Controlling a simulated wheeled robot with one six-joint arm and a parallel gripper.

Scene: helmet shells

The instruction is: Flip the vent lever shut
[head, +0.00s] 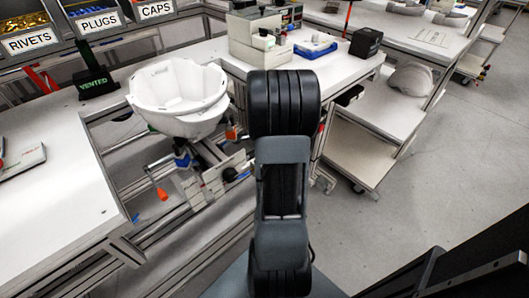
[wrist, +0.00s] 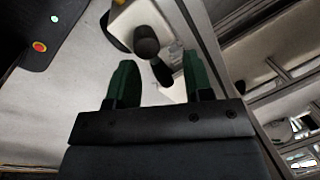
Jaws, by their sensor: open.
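A white helmet shell (head: 178,88) sits open side up on a fixture (head: 205,180) between the benches in the head view. Orange-tipped handles show on the fixture, one at lower left (head: 162,193) and one beside the shell (head: 231,133). I cannot tell which part is the vent lever. In the wrist view my gripper (wrist: 154,84) has its two green fingers apart, with nothing held between them. A dark rounded knob (wrist: 146,46) and a black piece (wrist: 161,71) lie beyond the fingertips, by a pale body (wrist: 140,14). The gripper's fingers do not show in the head view.
A black block marked VENTED (head: 97,84) stands on the left bench (head: 50,205). Bins of rivets, plugs and caps line the back. A blue tray (head: 315,48) and a black box (head: 366,42) sit on the right bench.

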